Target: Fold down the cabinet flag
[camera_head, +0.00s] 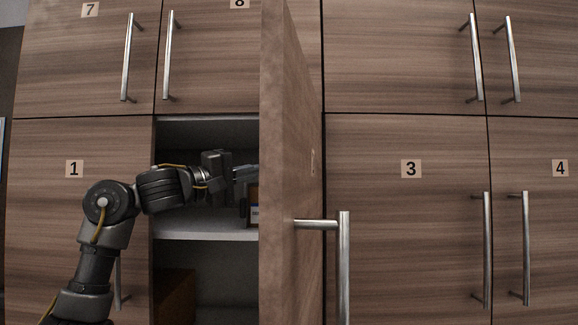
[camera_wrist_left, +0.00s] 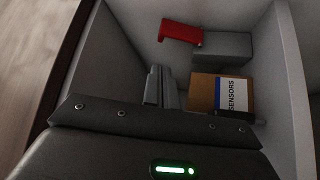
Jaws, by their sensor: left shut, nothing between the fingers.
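The red flag (camera_wrist_left: 181,32) shows in the left wrist view, at the top of the frame inside the cabinet. It is fixed at the side of a grey box (camera_wrist_left: 222,47). My left gripper (camera_wrist_left: 160,84) is shut and empty inside the open cabinet, below the flag in the picture and apart from it. In the head view the left gripper (camera_head: 246,174) reaches into the compartment, with its tips close to the open door's edge. The flag is hidden there behind the open door (camera_head: 290,150). My right gripper is in neither view.
A brown box with a "SENSORS" label (camera_wrist_left: 207,93) stands beside the gripper on the shelf (camera_head: 200,228). The open door with its handle (camera_head: 343,265) stands out to the right of the arm. Closed doors 1 (camera_head: 60,220), 3 (camera_head: 400,230) and 4 (camera_head: 555,240) surround the opening.

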